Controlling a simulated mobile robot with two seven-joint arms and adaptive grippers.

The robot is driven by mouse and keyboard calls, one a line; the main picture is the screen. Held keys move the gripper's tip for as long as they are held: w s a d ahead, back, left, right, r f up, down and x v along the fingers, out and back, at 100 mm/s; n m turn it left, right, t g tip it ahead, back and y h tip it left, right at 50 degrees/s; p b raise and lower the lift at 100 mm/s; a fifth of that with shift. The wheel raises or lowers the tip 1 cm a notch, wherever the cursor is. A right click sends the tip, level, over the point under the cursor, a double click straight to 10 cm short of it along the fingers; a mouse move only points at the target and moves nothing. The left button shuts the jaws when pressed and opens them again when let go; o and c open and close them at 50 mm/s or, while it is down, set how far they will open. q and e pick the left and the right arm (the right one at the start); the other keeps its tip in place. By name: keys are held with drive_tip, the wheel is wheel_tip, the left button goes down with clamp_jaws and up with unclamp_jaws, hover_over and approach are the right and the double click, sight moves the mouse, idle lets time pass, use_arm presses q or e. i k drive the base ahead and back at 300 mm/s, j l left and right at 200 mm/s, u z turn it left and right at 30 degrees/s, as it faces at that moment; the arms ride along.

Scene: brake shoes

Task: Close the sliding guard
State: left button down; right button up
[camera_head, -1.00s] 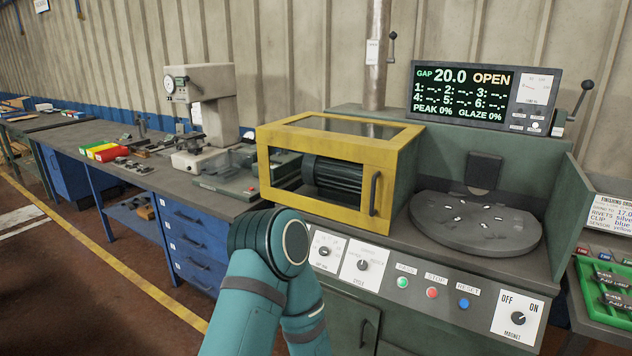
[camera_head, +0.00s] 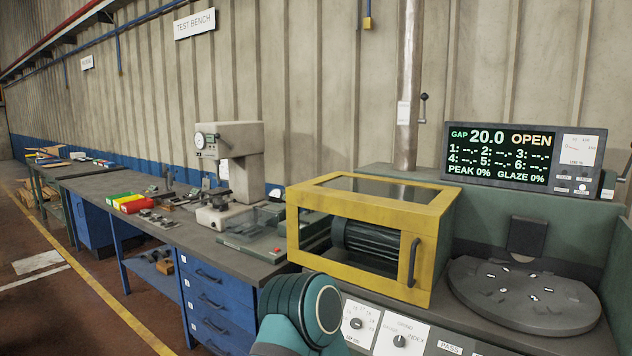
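The sliding guard is a yellow-framed box (camera_head: 374,274) with clear panels and a dark vertical handle (camera_head: 413,262) at the right of its front face. It stands at the left of the grinding machine, over a dark ribbed motor-like cylinder (camera_head: 370,245). The round dark table (camera_head: 525,318) to its right is uncovered. The display (camera_head: 522,157) reads "GAP 20.0 OPEN". A teal joint of one of my arms shows at the bottom, in front of the guard's lower left. Neither gripper is in view.
A control panel (camera_head: 395,340) with knobs runs along the machine's front. To the left stands a bench (camera_head: 180,228) with blue drawers, a grey press-like gauge (camera_head: 230,165) and colored bins (camera_head: 125,201). The space above the round table is clear.

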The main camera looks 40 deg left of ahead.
sight(420, 224)
drive_tip(key=i+j+z, duration=0.15)
drive_tip(key=j+z, duration=0.15)
drive_tip(key=j, duration=1.15)
drive_tip(key=j+z, duration=0.3)
drive_tip(key=j, duration=1.2)
